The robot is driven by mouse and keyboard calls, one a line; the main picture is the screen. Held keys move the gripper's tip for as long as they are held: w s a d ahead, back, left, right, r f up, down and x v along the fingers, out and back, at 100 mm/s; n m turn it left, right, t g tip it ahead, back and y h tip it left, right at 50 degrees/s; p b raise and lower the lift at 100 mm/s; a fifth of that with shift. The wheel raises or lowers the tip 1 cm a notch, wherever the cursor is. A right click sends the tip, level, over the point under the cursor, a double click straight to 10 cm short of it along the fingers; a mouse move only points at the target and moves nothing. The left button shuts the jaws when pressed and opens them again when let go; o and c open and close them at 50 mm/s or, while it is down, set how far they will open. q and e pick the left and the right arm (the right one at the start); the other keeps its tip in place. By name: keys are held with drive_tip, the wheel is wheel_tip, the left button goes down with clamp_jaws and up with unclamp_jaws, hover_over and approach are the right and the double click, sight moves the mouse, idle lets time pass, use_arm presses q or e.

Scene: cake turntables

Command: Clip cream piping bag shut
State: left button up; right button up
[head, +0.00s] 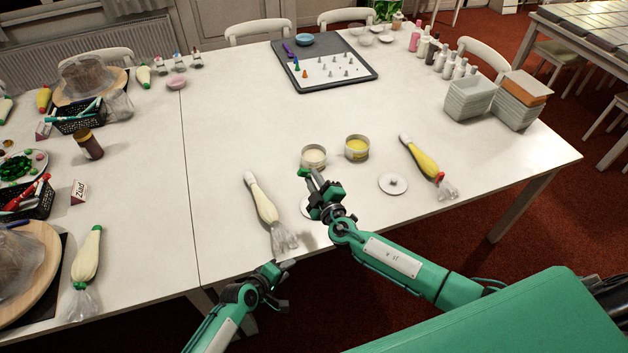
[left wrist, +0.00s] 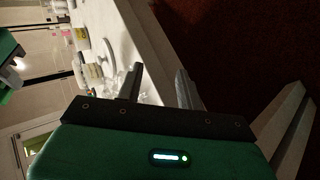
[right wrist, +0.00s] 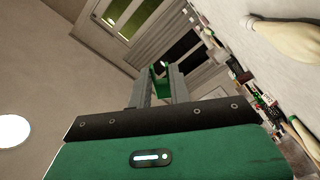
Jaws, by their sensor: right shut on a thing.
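The cream piping bag (head: 262,205) lies on the near part of the white table, its white nozzle pointing away and its clear crumpled tail (head: 285,238) toward the near edge. My right gripper (head: 309,176) is shut on a small green clip (head: 302,172), above the table to the right of the bag; the clip also shows between the fingertips in the right wrist view (right wrist: 158,73). My left gripper (head: 286,266) is low at the table's near edge, just below the tail. Its fingers stand apart in the left wrist view (left wrist: 158,84), with nothing clearly between them.
A cream tin (head: 314,160) and a yellow tin (head: 357,150) stand beyond my right gripper. A yellow piping bag (head: 425,160) and a white disc (head: 393,185) lie to the right. A dark tray (head: 365,72) lies farther back.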

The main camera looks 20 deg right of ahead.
use_arm(q)
drive_tip(key=w+d+r+m+h, duration=0.1)
drive_tip(key=w+d+r, duration=0.15)
drive_tip(key=r, duration=0.35)
drive_tip(key=w+d+r, duration=0.1)
drive_tip(key=w+r, duration=0.3)
drive_tip(key=r, duration=0.2)
drive_tip(key=m, duration=0.1)
approach(300, 173)
drive_tip(key=shift+x, duration=4.25)
drive_tip(key=c, duration=0.7)
use_arm(e)
drive_tip(key=o, duration=0.8)
drive_tip(key=shift+o, duration=0.2)
